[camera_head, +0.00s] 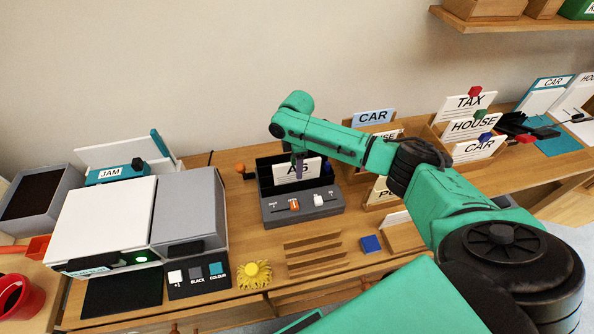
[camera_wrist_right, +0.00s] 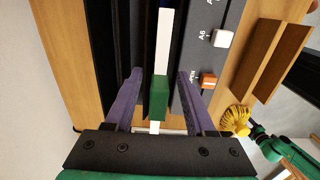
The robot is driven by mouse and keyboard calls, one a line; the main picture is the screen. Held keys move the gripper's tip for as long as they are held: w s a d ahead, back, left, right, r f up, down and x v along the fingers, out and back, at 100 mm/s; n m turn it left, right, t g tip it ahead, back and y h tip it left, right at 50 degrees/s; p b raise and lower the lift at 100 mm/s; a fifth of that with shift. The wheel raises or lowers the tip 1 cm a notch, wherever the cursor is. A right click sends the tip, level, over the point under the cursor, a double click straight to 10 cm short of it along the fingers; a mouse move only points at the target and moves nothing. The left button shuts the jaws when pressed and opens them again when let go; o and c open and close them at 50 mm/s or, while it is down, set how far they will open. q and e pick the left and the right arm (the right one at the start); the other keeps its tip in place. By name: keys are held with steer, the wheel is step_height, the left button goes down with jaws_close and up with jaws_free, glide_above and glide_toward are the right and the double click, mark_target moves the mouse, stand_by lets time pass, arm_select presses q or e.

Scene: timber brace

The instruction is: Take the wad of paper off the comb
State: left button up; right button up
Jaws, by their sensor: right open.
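The wad of paper (camera_head: 284,173), a white stack marked "A5", stands upright in the dark slot of a grey machine (camera_head: 300,213) with sliders. In the right wrist view the wad (camera_wrist_right: 164,45) shows edge-on as a narrow white strip with a green block (camera_wrist_right: 159,98) on it. My right gripper (camera_head: 299,168) is above the machine, pointing down. Its purple fingers (camera_wrist_right: 159,76) are apart, one on each side of the wad, with gaps showing. The comb is hidden or cannot be made out.
A white and grey printer-like machine (camera_head: 105,215) stands to the left. A wooden slotted rack (camera_head: 315,253), a blue block (camera_head: 371,244) and a yellow spiky thing (camera_head: 254,275) lie in front. Card holders marked "CAR" (camera_head: 374,117) and "HOUSE" (camera_head: 474,126) stand to the right.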

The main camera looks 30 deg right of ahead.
steer(key=shift+c, duration=0.3)
arm_select(q)
steer(key=shift+s+f, duration=0.1)
steer(key=shift+s, duration=0.4)
arm_select(e)
steer(key=shift+w, duration=0.1)
jaws_close()
